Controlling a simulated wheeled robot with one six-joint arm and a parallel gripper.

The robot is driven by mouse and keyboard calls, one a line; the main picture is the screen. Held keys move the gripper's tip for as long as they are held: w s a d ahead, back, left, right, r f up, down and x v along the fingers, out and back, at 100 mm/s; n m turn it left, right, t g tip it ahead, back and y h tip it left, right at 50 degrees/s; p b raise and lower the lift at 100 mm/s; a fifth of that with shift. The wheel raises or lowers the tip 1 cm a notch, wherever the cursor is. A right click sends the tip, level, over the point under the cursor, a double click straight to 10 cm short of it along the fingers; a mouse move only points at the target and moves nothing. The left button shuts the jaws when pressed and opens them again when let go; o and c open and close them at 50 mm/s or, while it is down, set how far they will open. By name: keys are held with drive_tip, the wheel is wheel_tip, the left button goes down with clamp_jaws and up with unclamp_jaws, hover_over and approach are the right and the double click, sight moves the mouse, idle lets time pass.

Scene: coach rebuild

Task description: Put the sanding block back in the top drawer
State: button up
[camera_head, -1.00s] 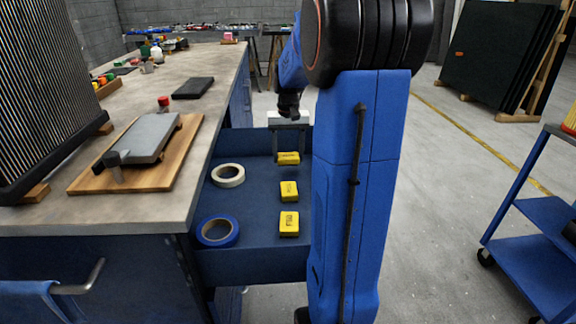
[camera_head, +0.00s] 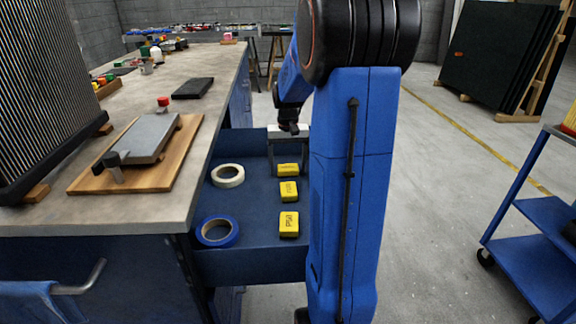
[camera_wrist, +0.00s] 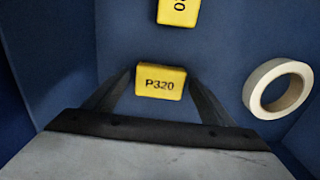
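The sanding block (camera_wrist: 160,83), yellow and marked P320, sits between the two fingertips of my gripper (camera_wrist: 159,74).
A cream tape roll (camera_head: 228,175) and a blue tape roll (camera_head: 217,232) lie in the drawer's left part. The bench top (camera_head: 205,110) overhangs to the left, bearing a wooden board (camera_head: 120,181). A blue cart (camera_head: 540,225) stands at right. The floor between is clear.

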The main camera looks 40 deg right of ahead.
sight(288, 167)
wheel_tip(288, 167, up, 12)
drive_tip(key=shift+r, duration=0.15)
idle(0.7)
idle(0.5)
